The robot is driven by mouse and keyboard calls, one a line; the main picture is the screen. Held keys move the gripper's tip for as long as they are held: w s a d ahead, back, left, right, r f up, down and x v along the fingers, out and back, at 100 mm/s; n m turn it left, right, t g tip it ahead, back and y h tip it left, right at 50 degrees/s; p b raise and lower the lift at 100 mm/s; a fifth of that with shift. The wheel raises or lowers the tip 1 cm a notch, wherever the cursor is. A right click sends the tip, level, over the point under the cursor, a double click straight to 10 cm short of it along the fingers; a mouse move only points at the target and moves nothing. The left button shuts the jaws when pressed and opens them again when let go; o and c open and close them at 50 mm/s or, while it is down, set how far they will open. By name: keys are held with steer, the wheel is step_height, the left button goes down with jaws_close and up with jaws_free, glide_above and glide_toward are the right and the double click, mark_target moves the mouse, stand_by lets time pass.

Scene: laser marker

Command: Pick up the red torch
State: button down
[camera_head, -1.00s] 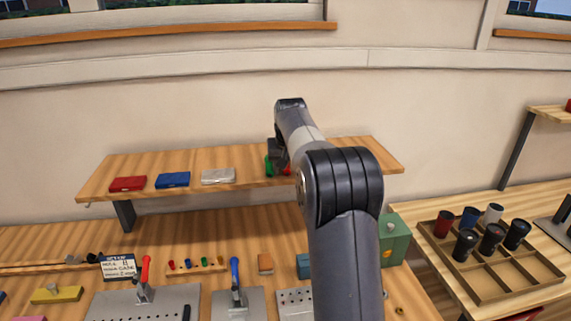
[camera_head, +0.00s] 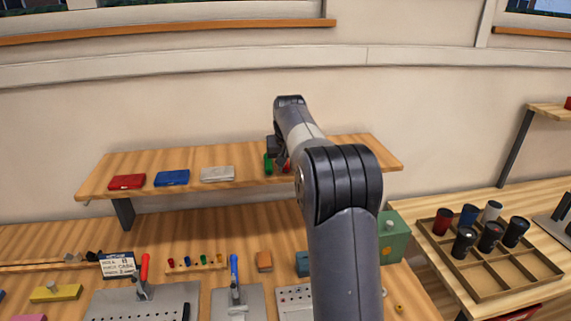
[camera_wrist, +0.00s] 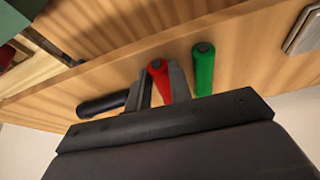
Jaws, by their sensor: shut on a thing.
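The red torch (camera_wrist: 158,80) is between the two fingers of my gripper (camera_wrist: 160,88) in the wrist view, on the wooden shelf. My gripper is shut on it. A green torch (camera_wrist: 203,68) stands just right of the fingers, and a black torch (camera_wrist: 102,104) lies to the left. In the head view my arm hides most of this spot. The green torch (camera_head: 268,163) shows left of my gripper (camera_head: 281,163) there, with a bit of the red torch (camera_head: 286,168) beside it.
The shelf (camera_head: 130,160) also holds a red case (camera_head: 127,182), a blue case (camera_head: 172,178) and a grey case (camera_head: 217,174). Below it is a workbench with clamps and small parts. A divided tray (camera_head: 482,287) with several dark cylinders sits on the right table.

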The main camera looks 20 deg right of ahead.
step_height(320, 180, up, 10)
stand_by(0.5)
stand_by(0.5)
